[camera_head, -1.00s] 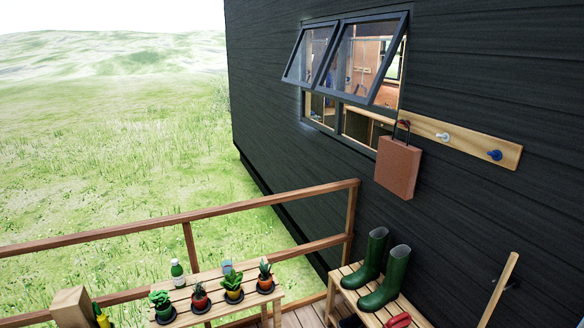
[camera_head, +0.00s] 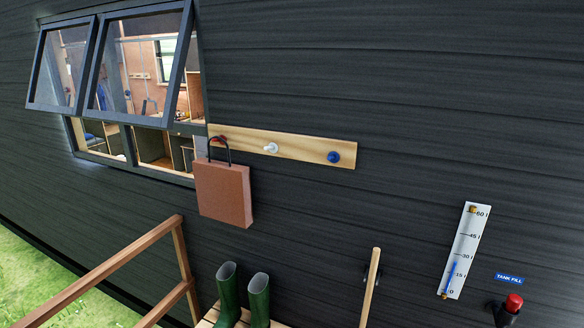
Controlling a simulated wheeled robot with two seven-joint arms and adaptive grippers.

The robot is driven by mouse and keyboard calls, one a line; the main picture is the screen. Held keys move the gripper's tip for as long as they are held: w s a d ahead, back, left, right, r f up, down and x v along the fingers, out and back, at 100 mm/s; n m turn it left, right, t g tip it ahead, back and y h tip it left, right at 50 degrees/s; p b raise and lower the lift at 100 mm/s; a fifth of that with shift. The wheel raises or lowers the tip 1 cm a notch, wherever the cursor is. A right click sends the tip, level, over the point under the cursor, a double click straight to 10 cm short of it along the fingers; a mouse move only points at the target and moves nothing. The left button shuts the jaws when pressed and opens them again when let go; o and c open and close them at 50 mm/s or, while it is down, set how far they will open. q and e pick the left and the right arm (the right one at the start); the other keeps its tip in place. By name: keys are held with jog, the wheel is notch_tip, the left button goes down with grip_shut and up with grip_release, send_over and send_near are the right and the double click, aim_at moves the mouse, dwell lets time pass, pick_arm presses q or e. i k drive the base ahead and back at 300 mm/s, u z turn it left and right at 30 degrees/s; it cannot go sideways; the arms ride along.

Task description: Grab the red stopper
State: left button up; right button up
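The red stopper (camera_head: 514,302) sits on top of a dark pipe fitting (camera_head: 506,317) at the lower right of the head view, on the black wall. A small blue "TANK FILL" label (camera_head: 509,278) is just above it. The lower part of the fitting is cut off by the picture's bottom edge. Neither of my grippers shows in the view.
A white level gauge (camera_head: 465,250) is on the wall left of the stopper. A wooden handle (camera_head: 370,290) stands near the wall. Green boots (camera_head: 259,300) stand at the bottom. A brown bag (camera_head: 223,193) hangs from the peg rail (camera_head: 300,148). Open windows (camera_head: 130,68) jut out at upper left.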

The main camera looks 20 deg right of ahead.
aim_at(513, 302)
jog(key=z, duration=0.95)
jog(key=i, duration=1)
jog(key=z, duration=0.65)
